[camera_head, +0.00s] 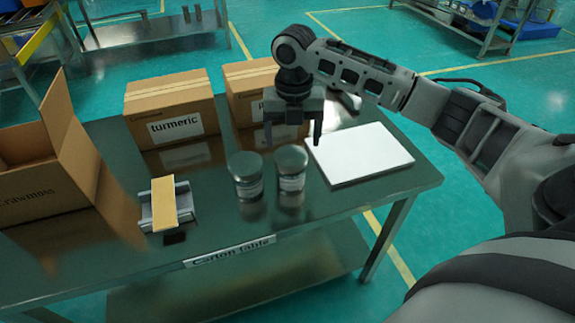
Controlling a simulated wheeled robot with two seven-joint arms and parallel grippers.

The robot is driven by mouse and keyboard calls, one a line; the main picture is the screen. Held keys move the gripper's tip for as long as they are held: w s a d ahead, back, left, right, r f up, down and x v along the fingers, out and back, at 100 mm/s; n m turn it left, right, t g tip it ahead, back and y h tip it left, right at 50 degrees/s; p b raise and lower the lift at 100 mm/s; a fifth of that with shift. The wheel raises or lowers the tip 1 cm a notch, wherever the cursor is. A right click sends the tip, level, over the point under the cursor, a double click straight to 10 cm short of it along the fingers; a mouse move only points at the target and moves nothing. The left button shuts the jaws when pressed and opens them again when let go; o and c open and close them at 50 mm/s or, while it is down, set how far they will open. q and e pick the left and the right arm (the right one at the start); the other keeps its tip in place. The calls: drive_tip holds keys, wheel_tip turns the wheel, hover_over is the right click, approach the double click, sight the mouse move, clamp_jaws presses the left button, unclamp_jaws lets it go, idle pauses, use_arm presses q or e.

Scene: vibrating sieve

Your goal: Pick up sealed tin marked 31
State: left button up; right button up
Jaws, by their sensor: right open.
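Two sealed tins with dark lids and pale labels stand upright side by side on the carton table: a left tin (246,175) and a right tin (291,168). The label print is too small to read, so I cannot tell which one is marked 31. My right gripper (293,140) is open, pointing down above and slightly behind the right tin, with nothing between its fingers. My left gripper is not in view.
The carton table (330,207) also holds a turmeric carton (171,110), a second closed carton (248,82) partly behind my gripper, an open carton (45,165), a tape dispenser-like holder (166,204) and a white board (360,153). The front middle is clear.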

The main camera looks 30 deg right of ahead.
sight(290, 171)
wheel_tip(290, 171, down, 11)
drive_tip(key=shift+w+a+r, duration=0.1)
drive_tip(key=shift+a, duration=0.05)
idle(0.4)
drive_tip(key=shift+c, duration=0.3)
drive_tip(key=c, duration=0.8)
